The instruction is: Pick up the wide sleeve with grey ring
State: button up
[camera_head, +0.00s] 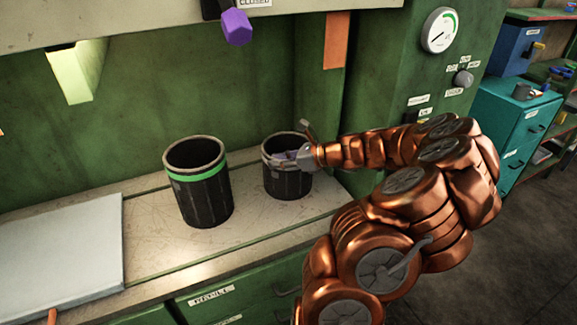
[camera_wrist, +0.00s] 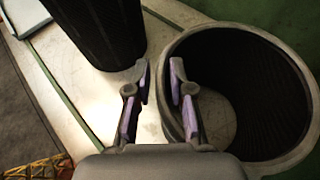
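The wide sleeve with grey ring (camera_head: 286,183) is a black, ribbed, open cylinder standing upright on the bench. Its pale grey rim (camera_wrist: 262,34) and dark inside fill the right of the wrist view. My gripper (camera_head: 286,156) is at the top of this sleeve in the head view. In the wrist view my gripper (camera_wrist: 159,80) is open, with a clear gap between its purple-padded fingers. The right finger overlaps the sleeve's left rim and opening; the left finger is outside it. I cannot tell how deep the fingertips reach, or whether they touch the wall.
A taller black sleeve with a green ring (camera_head: 199,190) stands upright to the left; its dark side (camera_wrist: 103,30) shows in the wrist view. A pale flat board (camera_head: 60,255) lies on the bench's left. A green wall is behind, and a purple-tipped object (camera_head: 236,27) hangs above.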

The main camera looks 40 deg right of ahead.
grip_shut()
dwell(0.6)
